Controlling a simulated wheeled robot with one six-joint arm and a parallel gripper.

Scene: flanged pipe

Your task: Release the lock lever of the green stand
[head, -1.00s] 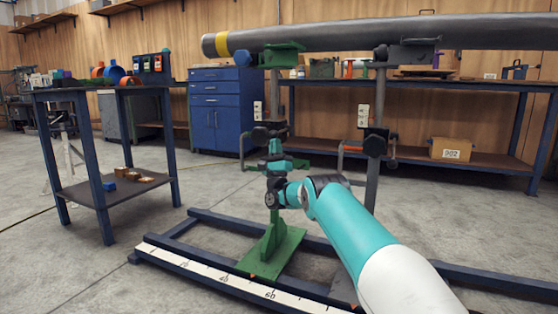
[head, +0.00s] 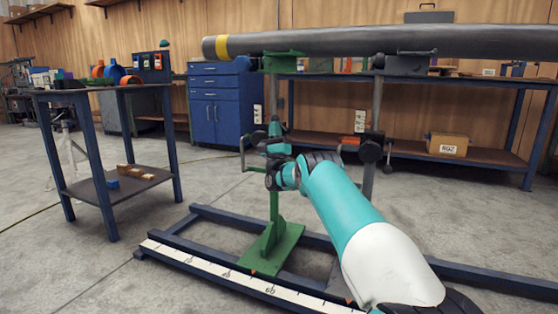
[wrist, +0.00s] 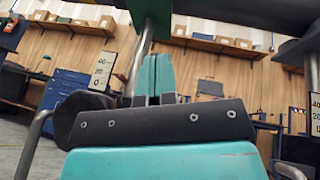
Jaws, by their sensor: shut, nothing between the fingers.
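The green stand has its foot (head: 270,248) on the blue floor rail and its green saddle (head: 284,64) under the grey pipe (head: 340,43). My gripper (head: 275,125) is in front of the stand's post, below the saddle, pointing up. In the wrist view its two teal fingers (wrist: 155,75) are together and empty, with the metal post (wrist: 140,55) rising just behind them. A bent grey handle (head: 243,152) shows left of my gripper; a bent rod (wrist: 32,145) shows at the wrist view's left. The green stand's lock lever cannot be made out; my gripper and wrist cover the clamp area.
A second stand with a dark clamp (head: 372,148) and a red-tipped lever (head: 350,140) stands to the right. A small table (head: 100,92) is at left, a workbench (head: 480,168) behind. The floor between table and rail is clear.

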